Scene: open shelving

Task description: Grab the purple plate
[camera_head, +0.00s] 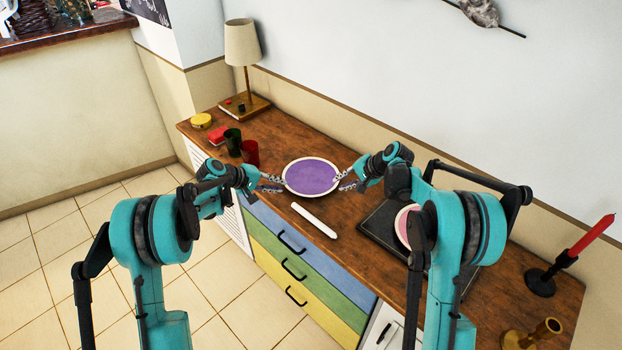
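The purple plate (311,177) with a white rim lies on the wooden top of a long cabinet, in the middle of the head view. My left gripper (277,183) is at the plate's left edge, with its fingers spread apart. My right gripper (343,181) is at the plate's right edge, also with its fingers spread apart. Both grippers point inward at the plate from opposite sides. I cannot tell whether the fingertips touch the rim.
A white bar (314,220) lies in front of the plate. Red (250,152) and green (233,142) cups stand to its left, a lamp (243,45) behind them. A dark tray (384,222) with a pink plate (402,226) and a red candle (590,235) are to the right.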

